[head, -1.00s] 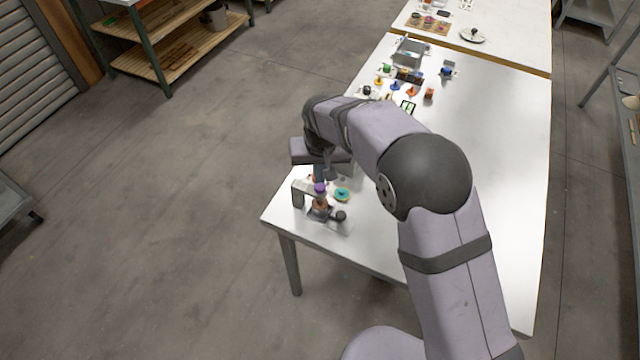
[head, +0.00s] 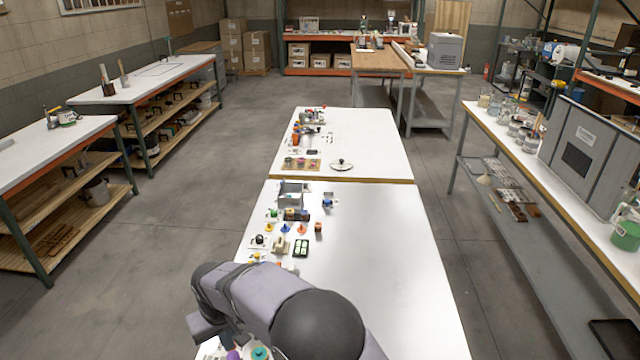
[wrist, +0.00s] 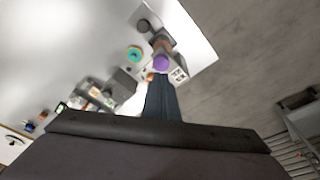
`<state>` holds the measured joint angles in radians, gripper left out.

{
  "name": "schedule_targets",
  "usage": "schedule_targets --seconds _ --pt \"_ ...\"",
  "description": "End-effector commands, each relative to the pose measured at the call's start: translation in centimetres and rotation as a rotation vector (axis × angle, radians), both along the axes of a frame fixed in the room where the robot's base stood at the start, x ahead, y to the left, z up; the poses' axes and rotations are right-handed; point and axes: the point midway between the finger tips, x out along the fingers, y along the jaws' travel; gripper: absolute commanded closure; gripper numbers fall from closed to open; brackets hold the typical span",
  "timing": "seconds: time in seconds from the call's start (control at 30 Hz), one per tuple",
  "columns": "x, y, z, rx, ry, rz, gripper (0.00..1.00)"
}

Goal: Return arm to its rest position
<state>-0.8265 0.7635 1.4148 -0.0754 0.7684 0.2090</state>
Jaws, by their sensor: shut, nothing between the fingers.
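My gripper (wrist: 160,80) is shut and empty, its dark fingers pointing down in the wrist view. In the head view my arm reaches over the near left end of the white table (head: 400,285), and the gripper is low at the bottom edge, partly cut off. Just beyond the fingertips in the wrist view is a purple-capped item (wrist: 161,63), whose cap also shows in the head view (head: 233,355). A teal ring-shaped item (wrist: 134,54) lies beside it. I cannot tell the exact gap between fingertips and cap.
A dark round-ended part (wrist: 145,24) lies near the table corner. Several small coloured items and a grey bin (head: 291,190) stand along the table's left side. The right side of the table is clear. A second white table (head: 375,135) adjoins it farther back.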

Motion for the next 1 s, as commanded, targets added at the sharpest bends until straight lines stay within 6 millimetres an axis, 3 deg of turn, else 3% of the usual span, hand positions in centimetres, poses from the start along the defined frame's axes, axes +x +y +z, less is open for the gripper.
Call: schedule_targets --seconds 0.03,0.17,0.3,0.6,0.73,0.87,1.0 --pt "-1.6 -1.6 -1.9 -0.043 0.038 0.028 1.0" --pt "-5.8 -5.8 -5.7 -0.138 0.134 0.088 1.0" --pt "-10.9 -11.3 -6.8 -0.218 0.231 0.131 1.0" --pt "-17.4 -25.5 -3.4 -0.25 0.366 -0.053 1.0" --pt "-19.4 -30.4 -1.5 -0.215 0.379 -0.205 1.0" --pt "-19.8 -33.8 0.2 -0.157 0.343 -0.36 1.0" --pt "-17.4 -36.4 2.4 -0.085 0.249 -0.51 1.0"
